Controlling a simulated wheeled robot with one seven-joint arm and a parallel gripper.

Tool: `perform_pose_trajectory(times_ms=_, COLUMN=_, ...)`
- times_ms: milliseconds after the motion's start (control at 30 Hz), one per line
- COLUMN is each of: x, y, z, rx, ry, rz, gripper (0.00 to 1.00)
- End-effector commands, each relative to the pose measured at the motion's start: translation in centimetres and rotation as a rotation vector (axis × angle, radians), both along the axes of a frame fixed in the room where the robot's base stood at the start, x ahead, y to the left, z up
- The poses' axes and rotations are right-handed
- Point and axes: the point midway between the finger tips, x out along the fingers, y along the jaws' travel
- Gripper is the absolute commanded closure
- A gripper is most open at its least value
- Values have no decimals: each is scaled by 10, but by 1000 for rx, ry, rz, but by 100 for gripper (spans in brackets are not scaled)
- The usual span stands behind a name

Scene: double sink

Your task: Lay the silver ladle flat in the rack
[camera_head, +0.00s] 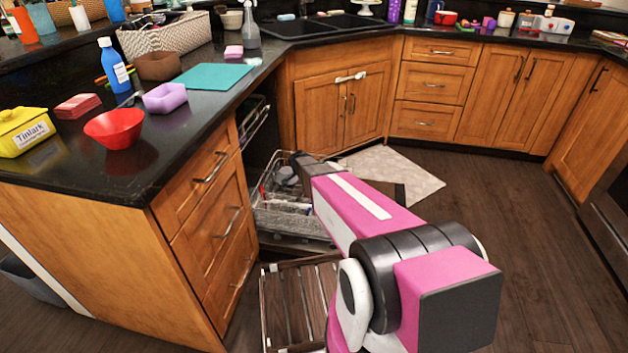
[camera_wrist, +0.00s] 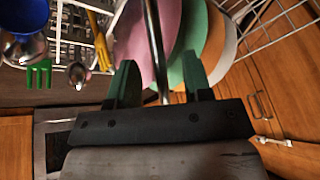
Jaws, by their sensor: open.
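My gripper (camera_wrist: 158,68) is open in the wrist view, with its two greenish fingers apart. A thin silver rod (camera_wrist: 154,40), which looks like the ladle's handle, runs between the fingers from the top edge down to the gripper body. I cannot tell whether either finger touches it, and its bowl is not visible. The wire rack (camera_wrist: 271,19) is around and beyond the fingers. In the head view the pulled-out dishwasher rack (camera_head: 290,222) is low beside the counter, and my arm hides the gripper and part of the rack.
A pink plate (camera_wrist: 140,42), a green plate (camera_wrist: 186,38) and pale plates stand in the rack close to the fingers. A blue cup (camera_wrist: 24,14) and yellow utensils (camera_wrist: 101,36) are at the left. A wooden slatted piece (camera_head: 300,300) lies in front of the rack.

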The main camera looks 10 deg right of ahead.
Motion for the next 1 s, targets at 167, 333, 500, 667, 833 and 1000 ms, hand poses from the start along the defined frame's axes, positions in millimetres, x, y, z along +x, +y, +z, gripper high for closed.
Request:
perform_pose_trajectory(times_ms=167, x=0, y=0, z=1, rx=0, ry=0, rz=0, gripper=81)
perform_pose_trajectory(times_ms=333, x=0, y=0, z=1, rx=0, ry=0, rz=0, gripper=100)
perform_pose_trajectory(times_ms=500, x=0, y=0, z=1, rx=0, ry=0, rz=0, gripper=100)
perform_pose_trajectory(times_ms=667, x=-1, y=0, z=10, rx=1, ry=-1, rz=-1, gripper=100)
perform_pose_trajectory(times_ms=833, x=-1, y=0, z=38, rx=0, ry=-2, rz=0, gripper=100)
perform_pose_trajectory(times_ms=1000, x=-1, y=0, z=69, rx=0, ry=-2, rz=0, gripper=100)
